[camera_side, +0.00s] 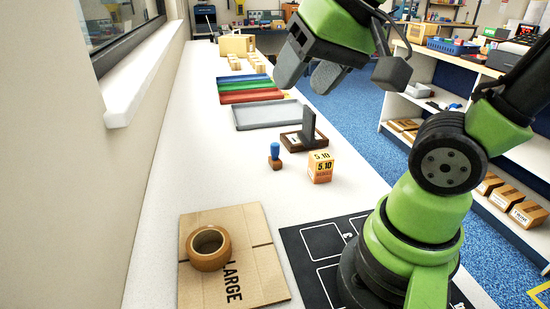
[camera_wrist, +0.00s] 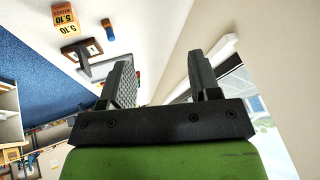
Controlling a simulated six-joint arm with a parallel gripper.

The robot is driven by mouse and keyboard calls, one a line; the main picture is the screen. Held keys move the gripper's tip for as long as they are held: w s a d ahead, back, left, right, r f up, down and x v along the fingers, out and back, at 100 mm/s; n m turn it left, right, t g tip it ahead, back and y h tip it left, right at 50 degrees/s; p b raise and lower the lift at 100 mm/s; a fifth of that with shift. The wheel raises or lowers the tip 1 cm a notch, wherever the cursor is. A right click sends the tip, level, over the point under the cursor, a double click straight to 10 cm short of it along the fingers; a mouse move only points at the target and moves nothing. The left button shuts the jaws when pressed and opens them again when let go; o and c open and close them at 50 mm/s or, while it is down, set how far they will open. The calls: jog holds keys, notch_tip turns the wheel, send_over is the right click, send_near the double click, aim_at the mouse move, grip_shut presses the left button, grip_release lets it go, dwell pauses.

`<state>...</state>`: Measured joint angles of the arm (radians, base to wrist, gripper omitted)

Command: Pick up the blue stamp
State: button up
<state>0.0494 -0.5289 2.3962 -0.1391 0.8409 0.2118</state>
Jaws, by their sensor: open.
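The blue stamp (camera_side: 275,156) stands upright on the white bench in the side view, with a blue handle and a brown base. It stands left of the orange and cream box marked 5.10 (camera_side: 320,167). In the wrist view the stamp (camera_wrist: 108,29) is small, near the top, beside the 5.10 box (camera_wrist: 66,18). My gripper (camera_side: 308,76) is open and empty, high above the bench and beyond the stamp in the side view. Its two grey fingers (camera_wrist: 160,88) stand apart in the wrist view with nothing between them.
A brown holder with a grey upright plate (camera_side: 308,128) stands just behind the stamp. A grey tray (camera_side: 265,116) and coloured trays (camera_side: 250,96) lie farther back. A tape roll (camera_side: 208,248) rests on a flat LARGE carton (camera_side: 258,250) in front. The wall borders the bench at left.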

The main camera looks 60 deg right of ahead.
jog(key=w+d+f+m+g+h, duration=0.2)
jog(key=w+d+f+m+h, duration=0.15)
jog(key=w+d, duration=0.4)
jog(key=m+g+h, duration=0.1)
jog(key=m+g, duration=0.1)
jog(key=m, duration=0.1)
send_near(274, 145)
jog(key=shift+m+g, duration=0.3)
jog(key=shift+m, duration=0.25)
jog(key=x, duration=0.6)
jog(key=shift+a+f, duration=0.15)
jog(key=shift+a, duration=0.1)
jog(key=x, duration=0.5)
jog(key=shift+w+d+f, duration=0.2)
jog(key=shift+d, duration=0.15)
jog(key=c, duration=1)
